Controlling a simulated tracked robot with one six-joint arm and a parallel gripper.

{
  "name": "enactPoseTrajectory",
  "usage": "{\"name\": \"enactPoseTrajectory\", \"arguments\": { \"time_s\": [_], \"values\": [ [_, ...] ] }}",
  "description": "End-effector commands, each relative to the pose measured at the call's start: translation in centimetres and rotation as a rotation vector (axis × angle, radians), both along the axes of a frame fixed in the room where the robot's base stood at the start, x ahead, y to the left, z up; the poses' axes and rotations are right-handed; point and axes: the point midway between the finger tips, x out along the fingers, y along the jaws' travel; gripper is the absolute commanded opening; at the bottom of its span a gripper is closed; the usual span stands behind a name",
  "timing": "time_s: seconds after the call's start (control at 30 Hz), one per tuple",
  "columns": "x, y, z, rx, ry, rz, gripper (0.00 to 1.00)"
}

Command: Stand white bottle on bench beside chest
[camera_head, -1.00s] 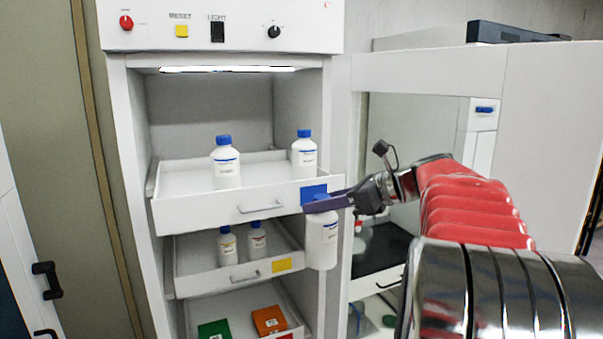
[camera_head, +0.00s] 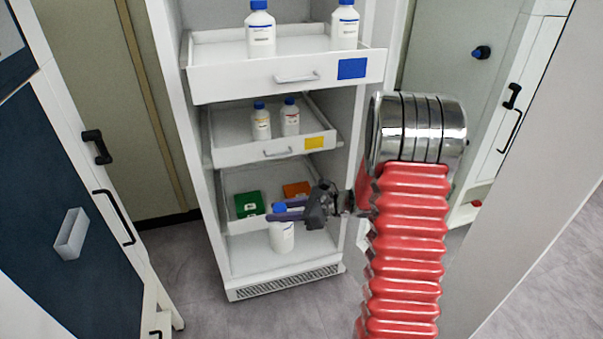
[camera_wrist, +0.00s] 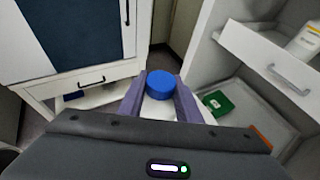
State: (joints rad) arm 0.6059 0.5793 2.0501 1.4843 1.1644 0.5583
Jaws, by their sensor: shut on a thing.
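The white bottle (camera_head: 282,238) with a blue cap hangs upright in my gripper (camera_head: 288,212), in front of the lowest part of the open cabinet. My gripper is shut on it just below the cap. In the wrist view the blue cap (camera_wrist: 160,85) shows between the two purple fingers, and most of the bottle body is hidden. I cannot tell for sure which surface is the bench; a white unit with a dark blue front (camera_head: 70,180) stands at the left.
The cabinet's top drawer (camera_head: 230,82) is pulled out and holds two similar white bottles. The middle drawer (camera_head: 240,155) holds two smaller bottles. The low drawer holds a green box (camera_head: 249,203) and an orange box (camera_head: 297,189). Grey floor (camera_head: 200,310) is clear between the units.

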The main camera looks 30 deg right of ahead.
Motion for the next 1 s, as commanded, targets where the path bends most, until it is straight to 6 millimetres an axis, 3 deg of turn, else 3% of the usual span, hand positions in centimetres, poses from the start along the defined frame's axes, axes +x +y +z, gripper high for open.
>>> {"name": "enactPoseTrajectory", "arguments": {
  "time_s": [0.03, 0.2, 0.4, 0.53, 1.0],
  "values": [
    [-0.5, 1.6, -1.9, 0.007, 0.007, 0.015, 0.0],
    [-2.3, 6.3, -7.3, 0.006, 0.008, 0.067, 0.0],
    [-4.0, 10.0, -10.9, 0.002, 0.001, 0.113, 0.0],
    [-4.4, 10.8, -11.7, 0.001, -0.002, 0.123, 0.0],
    [-4.4, 10.8, -11.6, 0.0, -0.003, 0.123, 0.0]
  ]
}}
